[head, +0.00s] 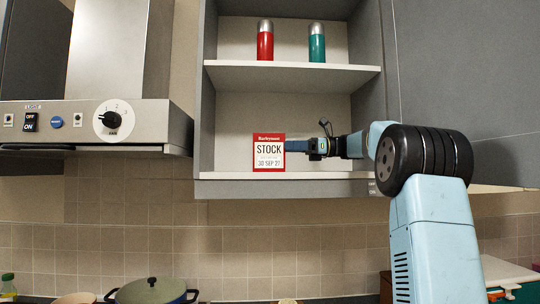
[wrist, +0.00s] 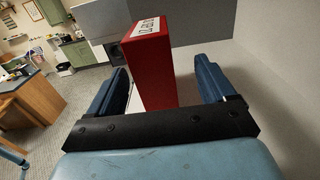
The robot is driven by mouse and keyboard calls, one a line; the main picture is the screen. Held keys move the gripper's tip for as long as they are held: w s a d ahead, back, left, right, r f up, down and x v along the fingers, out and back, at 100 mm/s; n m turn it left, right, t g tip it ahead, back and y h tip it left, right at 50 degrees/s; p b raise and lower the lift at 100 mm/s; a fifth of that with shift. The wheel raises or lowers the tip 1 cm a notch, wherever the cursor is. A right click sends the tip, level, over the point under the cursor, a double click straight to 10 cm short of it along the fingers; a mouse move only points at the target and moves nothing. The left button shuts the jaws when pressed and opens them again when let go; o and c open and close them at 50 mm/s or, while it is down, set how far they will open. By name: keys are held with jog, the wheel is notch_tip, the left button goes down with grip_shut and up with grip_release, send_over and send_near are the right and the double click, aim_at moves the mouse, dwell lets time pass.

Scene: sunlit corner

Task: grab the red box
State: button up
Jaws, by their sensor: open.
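The red box (head: 268,138) stands upright on the lower shelf of the open wall cabinet, with a white label reading "STOCK" on its front. In the head view my gripper (head: 297,146) reaches in from the right, at the box's right edge. In the wrist view the red box (wrist: 150,75) stands between the two blue fingers of my gripper (wrist: 160,85). The fingers are open, with a gap visible on each side of the box. The box's lower end is hidden behind the dark gripper bar.
A red flask (head: 265,42) and a green flask (head: 317,44) stand on the upper shelf (head: 290,76). A cooker hood (head: 95,125) is to the left. The open cabinet door (head: 465,75) is on the right. A lidded pot (head: 152,291) is below.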

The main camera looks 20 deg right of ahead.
aim_at(269, 147)
jog(key=shift+w+a+f, duration=0.1)
jog(key=shift+w+a, duration=0.05)
jog(key=shift+a, duration=1.75)
jog(key=shift+w+a+f, duration=0.1)
jog(key=shift+w+a, duration=0.05)
jog(key=shift+a, duration=1.7)
jog(key=shift+c, duration=0.2)
jog(key=c, duration=1.2)
